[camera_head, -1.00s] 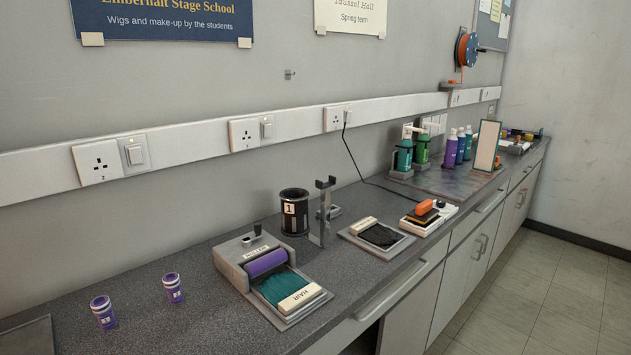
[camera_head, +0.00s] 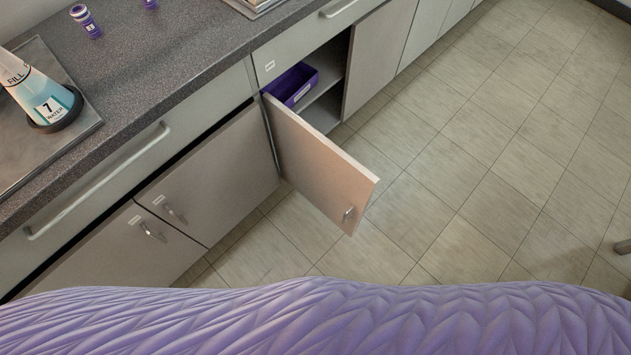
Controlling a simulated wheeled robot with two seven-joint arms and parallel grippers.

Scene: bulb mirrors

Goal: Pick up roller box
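A purple open-topped box (camera_head: 291,84) stands on a shelf inside an open cupboard under the counter. It has a small white label on its front that is too small to read. Part of the box is hidden by the cupboard's frame and the counter above. The cupboard door (camera_head: 318,167) is swung out into the room, its handle near the free corner. Neither of my grippers is in view.
The grey counter (camera_head: 160,62) runs along the wall. Closed cupboard doors (camera_head: 210,176) are at left.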

